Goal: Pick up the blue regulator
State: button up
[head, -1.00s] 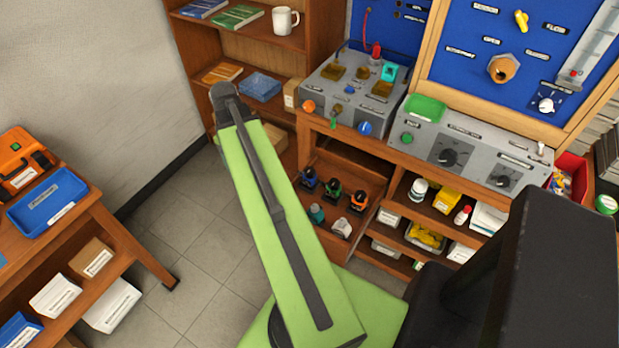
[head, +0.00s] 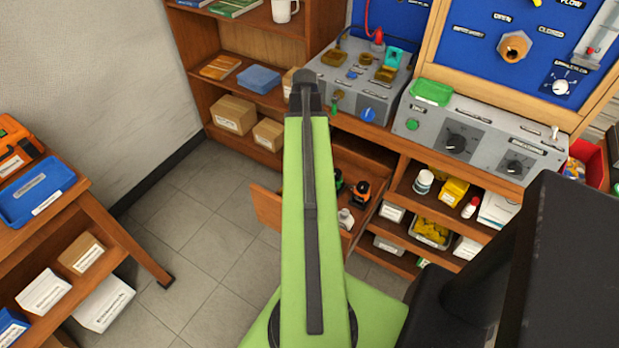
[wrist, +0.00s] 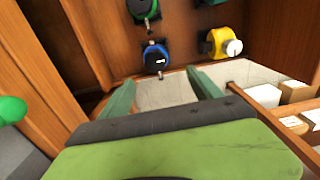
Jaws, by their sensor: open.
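The blue regulator (wrist: 156,58), with a black part and a small pale mark, shows in the wrist view just ahead of my fingertips, roughly between them. My gripper (wrist: 161,87) is open, with its two green fingers apart and nothing held. The regulator looks clear of both fingers; the exact gap is hard to judge. In the head view my arm hides both the blue regulator and my gripper.
A green regulator (wrist: 146,10) and a yellow item with a white end (wrist: 222,42) are close by. In the head view an orange regulator (head: 361,192) sits in the open wooden drawer (head: 268,206). Bench instruments (head: 470,135) stand to the right.

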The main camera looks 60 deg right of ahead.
notch_tip(320, 180, down, 6)
jog(key=b, duration=0.4)
jog(key=shift+r, duration=0.35)
jog(key=f+b, duration=0.3)
jog(key=s+f+b, duration=0.1)
jog(key=f+b, duration=0.1)
jog(key=shift+d+f, duration=0.2)
jog(key=shift+d, duration=0.1)
jog(key=shift+r, duration=0.15)
jog(key=shift+c, duration=0.2)
grip_shut()
